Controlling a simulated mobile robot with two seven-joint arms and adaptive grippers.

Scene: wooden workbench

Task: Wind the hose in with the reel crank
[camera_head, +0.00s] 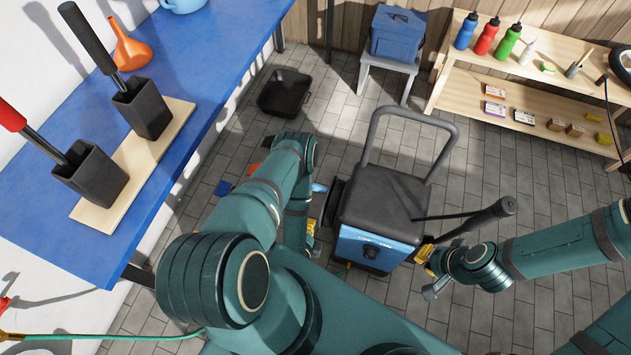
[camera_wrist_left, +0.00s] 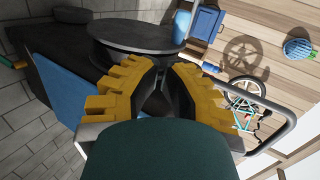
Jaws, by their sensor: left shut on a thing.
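The blue and black wheeled machine (camera_head: 378,205) stands on the tiled floor, its tall handle upright. The dark round reel (camera_head: 336,204) is on its left side and shows as a black disc in the left wrist view (camera_wrist_left: 135,36). My left gripper (camera_head: 312,228) is at that side, mostly hidden by my arm. In the left wrist view its yellow fingers (camera_wrist_left: 162,72) close on a dark part in front of the disc, which looks like the crank; its shape is mostly hidden. My right gripper (camera_head: 424,250) is beside the machine's right side; its grip is unclear. A thin green hose (camera_head: 110,337) crosses the lower left.
A blue-topped bench (camera_head: 225,45) at the left holds black holders with tools and an orange funnel (camera_head: 130,45). A black tray (camera_head: 285,92) lies on the floor. A blue box (camera_head: 397,32) sits on a stool. Wooden shelves (camera_head: 465,95) with bottles stand at the right.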

